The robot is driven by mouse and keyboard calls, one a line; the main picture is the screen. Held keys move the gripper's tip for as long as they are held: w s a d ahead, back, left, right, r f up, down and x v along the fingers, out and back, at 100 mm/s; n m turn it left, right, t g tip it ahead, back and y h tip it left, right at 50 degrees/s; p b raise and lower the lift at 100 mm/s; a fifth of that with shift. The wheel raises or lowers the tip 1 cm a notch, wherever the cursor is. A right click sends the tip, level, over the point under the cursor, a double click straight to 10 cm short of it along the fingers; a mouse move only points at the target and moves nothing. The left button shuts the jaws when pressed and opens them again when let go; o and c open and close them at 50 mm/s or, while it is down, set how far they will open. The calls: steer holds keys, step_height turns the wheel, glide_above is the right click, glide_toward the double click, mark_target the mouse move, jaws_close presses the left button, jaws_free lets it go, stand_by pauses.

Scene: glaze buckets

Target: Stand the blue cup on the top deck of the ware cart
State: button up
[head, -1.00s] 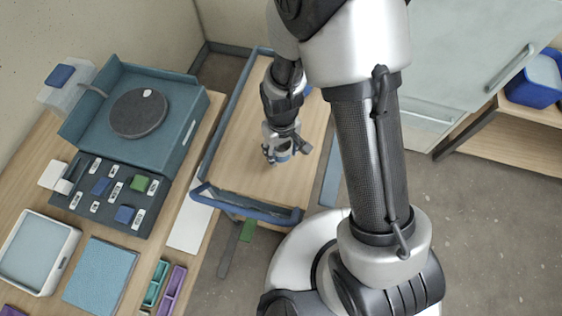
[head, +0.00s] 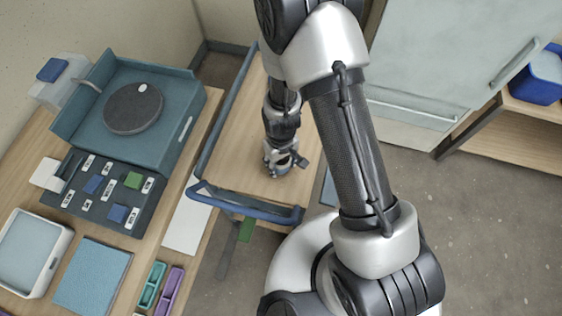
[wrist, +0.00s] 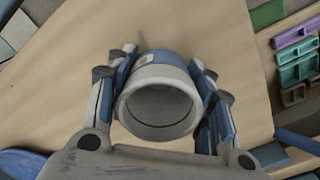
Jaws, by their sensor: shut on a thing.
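The blue cup (wrist: 158,98), with a pale grey rim and a blue band, sits between the two fingers of my gripper (wrist: 163,62) in the wrist view. Its open mouth faces the wrist camera and looks empty. The fingers are shut on its sides. In the head view, my gripper (head: 280,163) points down over the pale wooden top deck of the ware cart (head: 238,160), near the deck's front part. The gripper mostly hides the cup there. I cannot tell whether the cup's base touches the deck.
A blue rail (head: 245,206) edges the cart. To the left, a workbench holds a teal unit with a dark round wheel (head: 133,107), a switch panel and trays (head: 34,250). A grey cabinet (head: 440,60) stands at right. Bare deck surrounds the gripper.

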steer(key=shift+f, duration=0.2)
steer(key=o, duration=1.2)
steer(key=s+d+r+m+t+p, duration=0.1)
steer(key=d+r+p, duration=0.15)
steer(key=r, duration=1.35)
steer(key=s+d+r+m+t+p, duration=0.15)
steer(key=d+r, duration=0.25)
steer(key=r, duration=1.3)
steer(key=s+d+r, duration=0.1)
steer(key=s+r, duration=0.2)
steer(key=s+d+r+m+t, duration=0.1)
steer(key=s+d+r, duration=0.1)
steer(key=s+r, duration=0.1)
steer(key=s+d+r+m+t, duration=0.1)
steer(key=s+r, duration=0.3)
steer(key=s, duration=0.1)
steer(key=shift+d+m, duration=0.25)
